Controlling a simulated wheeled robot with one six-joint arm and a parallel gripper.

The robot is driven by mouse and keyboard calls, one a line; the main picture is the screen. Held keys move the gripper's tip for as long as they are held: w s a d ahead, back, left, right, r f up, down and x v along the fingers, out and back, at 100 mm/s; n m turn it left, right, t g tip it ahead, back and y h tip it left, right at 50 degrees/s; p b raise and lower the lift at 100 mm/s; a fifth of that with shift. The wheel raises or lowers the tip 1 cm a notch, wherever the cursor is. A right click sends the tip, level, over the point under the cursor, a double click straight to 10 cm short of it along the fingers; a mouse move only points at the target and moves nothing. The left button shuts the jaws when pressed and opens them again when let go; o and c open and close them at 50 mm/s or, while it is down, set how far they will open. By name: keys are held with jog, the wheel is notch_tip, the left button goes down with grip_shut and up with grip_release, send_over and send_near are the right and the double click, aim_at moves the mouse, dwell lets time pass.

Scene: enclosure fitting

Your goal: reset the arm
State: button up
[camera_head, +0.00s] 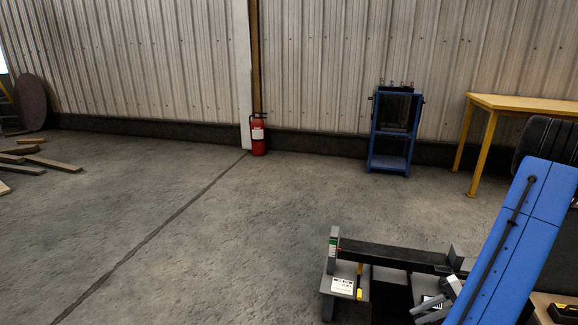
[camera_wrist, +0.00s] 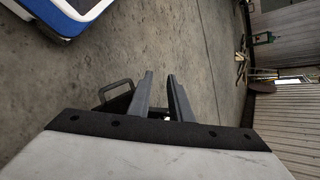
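My gripper (camera_wrist: 161,75) shows in the wrist view, with its two dark fingers pointing away from the camera. The fingers stand apart with a clear gap at the tips, and I see nothing held between them. Bare concrete floor lies beyond the tips.
A blue metal stand (camera_head: 390,130) and a red fire extinguisher (camera_head: 258,135) are by the corrugated wall. A yellow-legged table (camera_head: 530,103) stands at the right. Loose planks (camera_head: 52,163) lie at the left. The middle floor is clear.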

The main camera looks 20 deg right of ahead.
jog(key=w+a+r+n+g+h, duration=0.2)
jog(key=a+r+n+h, duration=0.1)
jog(key=a+r, duration=0.6)
jog(key=w+a+r+n+g+h, duration=0.2)
jog(key=a+r+n+h, duration=0.1)
jog(key=a+r, duration=0.5)
jog(key=s+a+r+n+t+h, duration=0.4)
jog(key=s+a+r, duration=0.4)
jog(key=a+r, duration=0.4)
jog(key=shift+s+a+n+t, duration=0.3)
jog(key=shift+a+t, duration=0.1)
jog(key=shift+a, duration=0.35)
